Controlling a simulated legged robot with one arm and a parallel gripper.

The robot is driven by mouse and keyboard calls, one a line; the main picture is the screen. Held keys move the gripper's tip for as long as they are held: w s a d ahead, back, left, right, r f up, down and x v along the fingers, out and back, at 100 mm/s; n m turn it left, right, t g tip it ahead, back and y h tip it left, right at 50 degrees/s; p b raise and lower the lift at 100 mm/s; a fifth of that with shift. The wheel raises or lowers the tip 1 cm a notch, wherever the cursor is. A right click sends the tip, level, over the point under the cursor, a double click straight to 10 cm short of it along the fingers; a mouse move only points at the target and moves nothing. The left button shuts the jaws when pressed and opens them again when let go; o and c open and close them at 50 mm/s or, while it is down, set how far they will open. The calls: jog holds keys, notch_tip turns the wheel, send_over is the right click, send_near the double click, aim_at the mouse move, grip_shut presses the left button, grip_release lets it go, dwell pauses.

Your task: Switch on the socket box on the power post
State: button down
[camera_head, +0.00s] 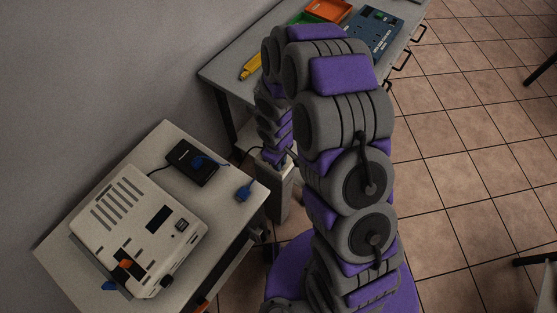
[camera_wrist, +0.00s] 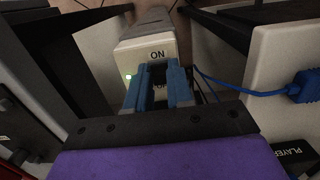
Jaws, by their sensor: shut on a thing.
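The socket box (camera_wrist: 130,55) is a pale box on top of the grey power post (camera_head: 274,196). It carries the word ON and a small lit green light (camera_wrist: 128,77) in the wrist view. My gripper (camera_wrist: 160,72) has its blue fingers at the face of the box, just below the word ON. The fingers are shut on a dark part between them, seemingly the switch; the fingers hide most of it. In the head view my arm covers much of the box, and the fingers are hardly visible.
A pale table (camera_head: 225,255) at lower left holds a white slotted appliance (camera_head: 140,235), a black player box (camera_head: 192,162) and a blue plug (camera_head: 245,190) on a cable. A back bench (camera_head: 232,80) holds bins, a yellow tool and a blue case. Tiled floor is open at right.

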jog(key=c, duration=1)
grip_release()
jog(key=shift+r, duration=0.1)
notch_tip(320, 180, up, 17)
jog(key=a+p, duration=0.1)
jog(key=p, duration=0.3)
jog(key=shift+w, duration=0.4)
jog(key=s+d+r+m, duration=0.5)
jog(key=s+d+r, duration=0.55)
jog(key=r, duration=0.35)
jog(key=s+d+r+m, duration=0.1)
jog(key=s+r+m, duration=0.1)
jog(key=s, duration=0.5)
jog(key=s+d+r+m+g, duration=0.1)
jog(key=s+r+m, duration=0.1)
jog(key=s, duration=0.5)
jog(key=shift+s+r+m+y, duration=0.3)
jog(key=shift+s+r+m, duration=0.1)
jog(key=shift+m, duration=0.3)
